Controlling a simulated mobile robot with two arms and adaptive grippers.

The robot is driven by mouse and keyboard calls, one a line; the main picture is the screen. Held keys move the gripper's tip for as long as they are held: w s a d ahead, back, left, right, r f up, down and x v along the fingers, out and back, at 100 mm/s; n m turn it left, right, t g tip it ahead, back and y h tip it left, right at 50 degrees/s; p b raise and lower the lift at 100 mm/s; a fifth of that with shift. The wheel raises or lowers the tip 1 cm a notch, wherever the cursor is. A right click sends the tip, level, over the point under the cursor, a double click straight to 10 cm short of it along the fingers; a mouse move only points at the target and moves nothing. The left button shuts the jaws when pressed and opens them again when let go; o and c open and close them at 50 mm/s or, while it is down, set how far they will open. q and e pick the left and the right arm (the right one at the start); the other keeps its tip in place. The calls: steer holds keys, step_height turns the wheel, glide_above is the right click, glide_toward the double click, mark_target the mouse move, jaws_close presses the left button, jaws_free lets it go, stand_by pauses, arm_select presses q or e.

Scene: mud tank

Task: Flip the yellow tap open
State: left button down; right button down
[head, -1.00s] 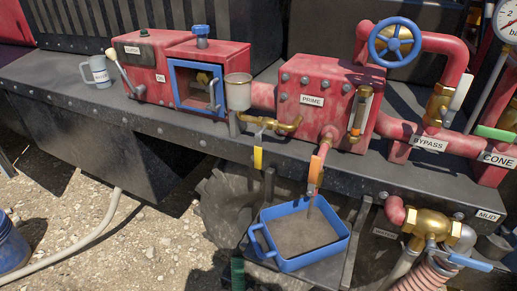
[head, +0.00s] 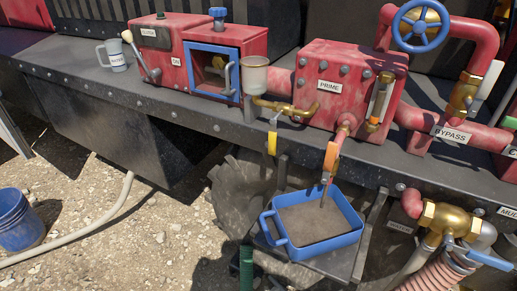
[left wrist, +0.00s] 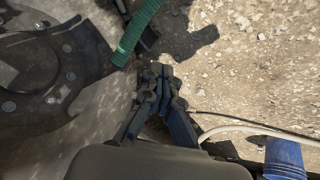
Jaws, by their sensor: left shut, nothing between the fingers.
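The yellow tap (head: 272,143) shows in the head view as a small yellow handle. It hangs straight down at the front edge of the bench, just below a bent brass pipe (head: 285,107). An orange-handled tap (head: 331,157) is to its right, above a blue tray. My left gripper (left wrist: 163,72) shows in the left wrist view. Its fingers are shut with nothing between them, over gravelly ground and beside a green hose (left wrist: 133,38). The yellow tap is not visible in that view. Neither gripper shows in the head view.
The blue tray (head: 272,220) holds mud on a shelf below the taps. The red PRIME box (head: 330,105) stands behind them. A blue bucket (head: 18,222) and a pale hose (head: 95,228) lie on the gravel at left. A grey mug (head: 117,60) stands on the bench.

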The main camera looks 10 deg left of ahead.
mark_target(273, 137)
arm_select(q)
steer(key=w+r+n+t+h+b, duration=0.2)
steer(key=w+r+n+t, duration=0.35)
steer(key=w+r, duration=1.65)
steer(key=d+r+n+t+h+b, duration=0.1)
steer(key=d+r+t+h, duration=0.1)
steer(key=r, duration=1.4)
steer(key=d+r+t+h+b, duration=0.1)
steer(key=d+r+t+h, duration=0.1)
steer(key=r, duration=1.3)
steer(key=shift+w+d+r+n+h, duration=0.15)
steer(key=shift+d+r+n+h, duration=0.2)
steer(key=shift+d+h, duration=0.6)
steer(key=shift+a+h, duration=0.25)
steer(key=shift+a, duration=0.05)
steer(key=w+d+p, duration=0.4)
steer(key=w+d, duration=0.3)
steer(key=d, duration=0.1)
steer(key=shift+w+d, duration=0.3)
steer(key=shift+d, duration=0.1)
